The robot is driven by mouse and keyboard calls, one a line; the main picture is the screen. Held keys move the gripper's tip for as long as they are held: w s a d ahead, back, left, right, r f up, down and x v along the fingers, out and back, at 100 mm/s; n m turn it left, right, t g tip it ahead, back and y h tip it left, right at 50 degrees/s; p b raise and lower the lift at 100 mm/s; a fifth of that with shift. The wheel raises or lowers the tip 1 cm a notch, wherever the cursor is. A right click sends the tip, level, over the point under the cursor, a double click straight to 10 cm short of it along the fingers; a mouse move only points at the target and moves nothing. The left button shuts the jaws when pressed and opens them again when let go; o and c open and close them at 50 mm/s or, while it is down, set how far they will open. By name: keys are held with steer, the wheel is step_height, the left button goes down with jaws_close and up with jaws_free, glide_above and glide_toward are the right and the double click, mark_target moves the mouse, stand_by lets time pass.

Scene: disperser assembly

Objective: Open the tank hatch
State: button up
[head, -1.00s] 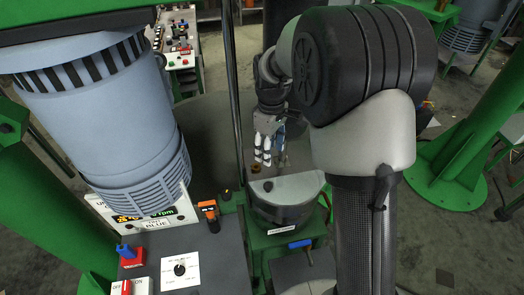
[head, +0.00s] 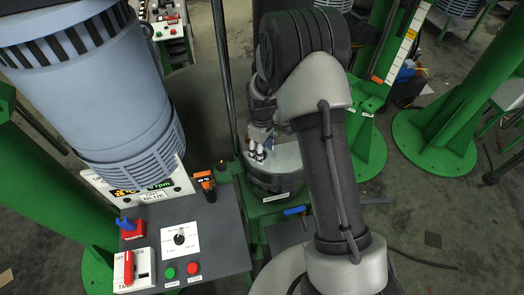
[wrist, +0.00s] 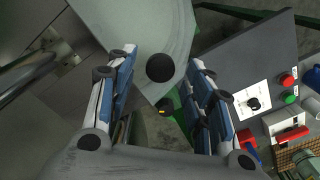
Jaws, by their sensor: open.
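The tank (head: 275,188) is a dark grey round vessel on a green stand, with a light grey flat hatch (head: 287,157) on top. In the wrist view, the hatch (wrist: 135,22) is a pale plate with a round black knob (wrist: 160,67) near its edge. My gripper (head: 257,152) is open over the left part of the hatch. In the wrist view, its two blue and white fingers stand on either side of the knob, apart from it in that picture. Whether they reach down to knob height is unclear. My gripper hides the knob in the head view.
A large blue-grey motor (head: 95,90) hangs at the left. A control panel (head: 215,240) with a dial, buttons and switches is left of the tank. A thin vertical pole (head: 222,75) rises beside my gripper. Green columns (head: 450,125) stand at the right over open floor.

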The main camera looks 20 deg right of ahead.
steer(key=shift+f, duration=0.65)
steer(key=shift+c, duration=0.4)
jaws_close()
